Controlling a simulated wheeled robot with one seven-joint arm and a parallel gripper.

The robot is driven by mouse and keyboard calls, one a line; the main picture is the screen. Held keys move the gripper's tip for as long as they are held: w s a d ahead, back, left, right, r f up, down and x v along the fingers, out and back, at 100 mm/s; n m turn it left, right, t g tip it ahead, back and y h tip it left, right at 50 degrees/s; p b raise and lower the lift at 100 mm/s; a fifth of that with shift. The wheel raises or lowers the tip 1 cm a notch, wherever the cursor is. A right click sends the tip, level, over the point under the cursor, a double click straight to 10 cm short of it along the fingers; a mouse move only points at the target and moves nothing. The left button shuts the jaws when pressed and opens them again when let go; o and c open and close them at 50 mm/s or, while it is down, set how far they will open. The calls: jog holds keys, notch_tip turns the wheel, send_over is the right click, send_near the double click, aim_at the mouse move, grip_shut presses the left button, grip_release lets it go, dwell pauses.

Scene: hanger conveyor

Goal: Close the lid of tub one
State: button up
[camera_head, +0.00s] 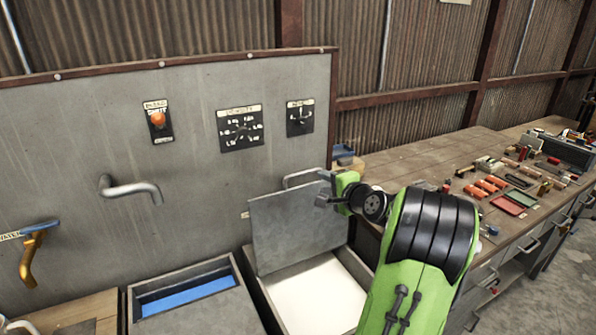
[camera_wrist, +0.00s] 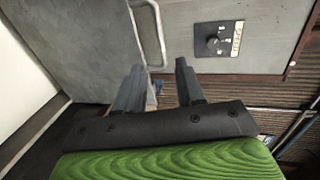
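A tub (camera_head: 262,296) with white contents stands open below the grey wall panel. Its grey lid (camera_head: 295,228) is raised, leaning back nearly upright. The lid (camera_wrist: 80,45) also shows in the wrist view. A bent metal handle (camera_head: 302,176) is at the lid's top edge; it appears in the wrist view (camera_wrist: 161,30) just past my fingertips. My gripper (camera_head: 324,190) is at the lid's upper right, close to the handle. In the wrist view my gripper (camera_wrist: 160,70) has its fingers apart with nothing clearly held. I see no number on the tub.
A second tub (camera_head: 134,300) at left shows blue contents through a narrow opening. The panel (camera_head: 80,120) carries an orange-knobbed switch (camera_head: 157,118), two dials and a spout (camera_head: 130,188). A workbench (camera_head: 420,155) with tools and small parts runs along the right.

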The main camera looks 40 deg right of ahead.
aim_at(304, 174)
jog(key=p+x, duration=0.1)
jog(key=x, duration=0.6)
jog(key=p+x, duration=0.1)
jog(key=x, duration=0.6)
jog(key=shift+w+a, duration=0.15)
jog(key=shift+w, duration=0.25)
jog(key=shift+w+f, duration=0.1)
jog(key=shift+w, duration=0.05)
grip_shut()
